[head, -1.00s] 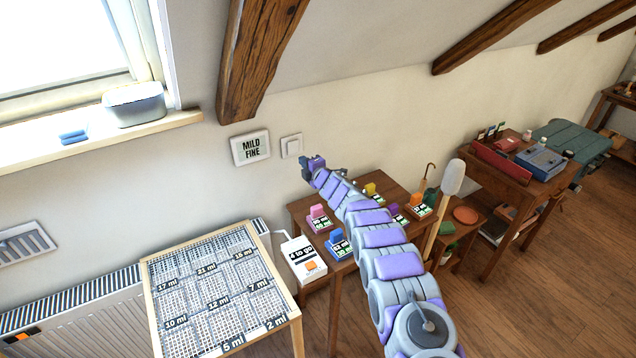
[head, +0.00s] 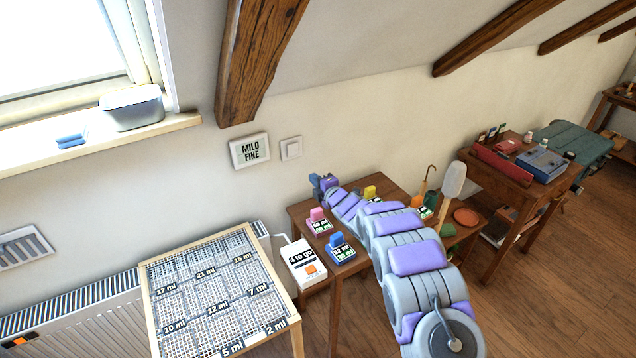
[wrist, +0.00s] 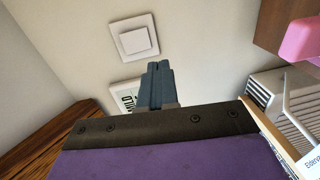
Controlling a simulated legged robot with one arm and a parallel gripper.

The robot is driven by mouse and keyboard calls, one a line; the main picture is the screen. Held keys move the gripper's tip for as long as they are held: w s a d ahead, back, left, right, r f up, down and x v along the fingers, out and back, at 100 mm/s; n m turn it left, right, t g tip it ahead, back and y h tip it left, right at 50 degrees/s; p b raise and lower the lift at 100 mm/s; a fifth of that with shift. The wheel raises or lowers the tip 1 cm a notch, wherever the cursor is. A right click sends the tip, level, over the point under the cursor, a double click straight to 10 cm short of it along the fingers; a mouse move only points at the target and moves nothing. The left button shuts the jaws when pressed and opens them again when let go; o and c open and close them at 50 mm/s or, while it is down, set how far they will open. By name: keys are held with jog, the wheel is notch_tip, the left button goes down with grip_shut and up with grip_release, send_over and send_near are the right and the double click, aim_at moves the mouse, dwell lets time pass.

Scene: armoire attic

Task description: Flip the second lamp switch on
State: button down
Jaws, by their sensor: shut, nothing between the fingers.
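A white square wall switch (head: 291,148) is on the wall just right of the sign, above the small table. It also shows in the wrist view (wrist: 134,37), above and slightly left of the fingers. I cannot tell whether it is on or off. My gripper (head: 318,182) is below and to the right of the switch in the head view, over the back of the small table, apart from the switch. In the wrist view its fingers (wrist: 157,66) are shut together with nothing between them. No second switch plate or lamp can be clearly identified.
A framed "MILD FINE" sign (head: 250,151) hangs left of the switch. The small table (head: 345,269) holds several coloured blocks, including a pink one (head: 318,214) and a blue one (head: 337,240). A white "4 to go" box (head: 304,262) and a gridded board (head: 163,308) stand left.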

jog(key=s+d+r+m+g+h, duration=0.1)
jog(key=s+d+r+m+h, duration=0.35)
jog(key=d, duration=0.45)
jog(key=s+d+r+m+g+h, duration=0.1)
jog(key=s+d+r+m+h, duration=0.35)
jog(key=d, duration=0.45)
jog(key=s+d+r+m+g+h, duration=0.25)
jog(key=s+d+m, duration=0.25)
jog(key=s, duration=0.4)
jog(key=s+a+m+g+y, duration=0.1)
jog(key=s+m+g, duration=0.4)
jog(key=s, duration=2)
jog(key=s+a+r+m+g+y, duration=0.1)
jog(key=s+m+g, duration=0.4)
jog(key=s, duration=1.9)
jog(key=shift+s+a+m+g, duration=0.35)
jog(key=shift+s+m+g, duration=0.05)
jog(key=shift+g, duration=0.15)
jog(key=shift+r, duration=0.1)
